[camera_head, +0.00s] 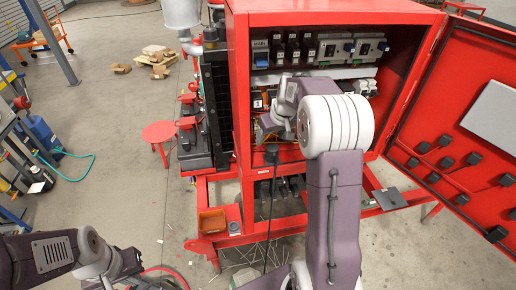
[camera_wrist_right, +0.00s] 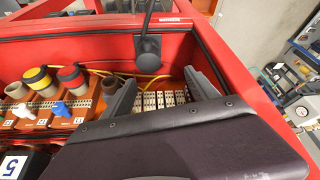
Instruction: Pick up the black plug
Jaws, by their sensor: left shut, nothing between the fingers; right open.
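The black plug (camera_wrist_right: 148,48) is a dark square piece with a black cable, against the red cabinet's rim in the right wrist view. It also shows in the head view (camera_head: 271,151), at the cabinet's lower front edge, its cable hanging down. My right gripper (camera_wrist_right: 160,79) is open, its two dark fingers spread inside the cabinet. The plug lies beyond the fingertips, apart from them, with nothing between the fingers. In the head view the right gripper (camera_head: 264,128) is just above the plug, partly hidden by my wrist. My left gripper (camera_head: 150,282) is low at the bottom left, shut and empty, far from the plug.
The red cabinet (camera_head: 238,95) surrounds my right gripper; its door (camera_head: 455,130) stands open at the right. Terminal blocks and several coloured connectors (camera_wrist_right: 72,78) are close to the left finger in the wrist view. Yellow wires (camera_wrist_right: 150,78) run behind the fingers. Floor at the left is partly clear.

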